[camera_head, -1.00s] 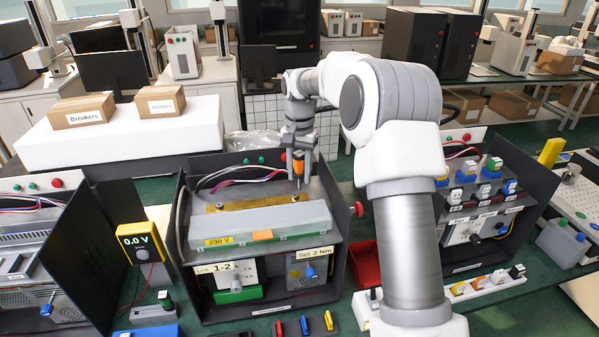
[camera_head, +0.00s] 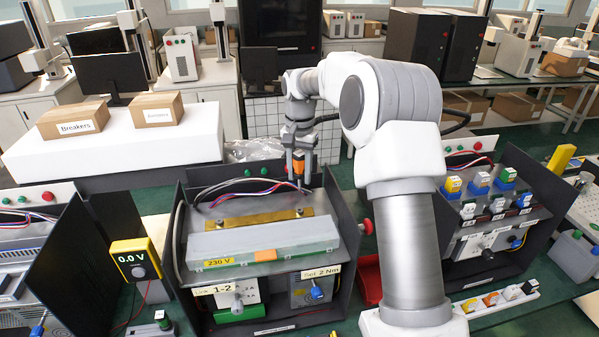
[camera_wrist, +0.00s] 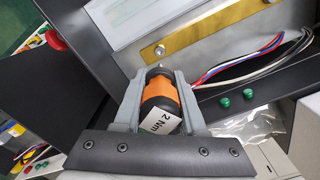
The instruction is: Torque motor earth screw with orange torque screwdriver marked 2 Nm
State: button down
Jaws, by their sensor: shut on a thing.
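My gripper (camera_head: 298,168) is shut on the orange and black torque screwdriver (camera_head: 298,162). In the wrist view the screwdriver (camera_wrist: 160,98) lies between the two grey fingers, with a white "2 Nm" label on it. A brass bar (camera_head: 255,219) with a screw near each end lies in the open cabinet (camera_head: 345,215). The screwdriver is above and behind the right screw (camera_head: 299,212) in the head view, with a gap between them. In the wrist view a screw (camera_wrist: 160,50) shows just beyond the tip. I cannot tell which screw is the motor earth screw.
A translucent cover marked 230 V (camera_head: 262,245) lies in front of the bar. Red, blue and white wires (camera_head: 245,190) run behind it. Dark cabinet walls and a red knob (camera_head: 367,226) stand at the right. A yellow meter reading 0.0 V (camera_head: 135,258) stands at left.

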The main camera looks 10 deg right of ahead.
aim_at(299, 187)
jog(key=shift+f+b, duration=1.6)
jog(key=shift+f, duration=1.3)
jog(key=shift+f, duration=0.15)
jog(key=shift+f, duration=0.4)
jog(key=shift+f, duration=0.3)
jog(key=shift+c, duration=2)
grip_release()
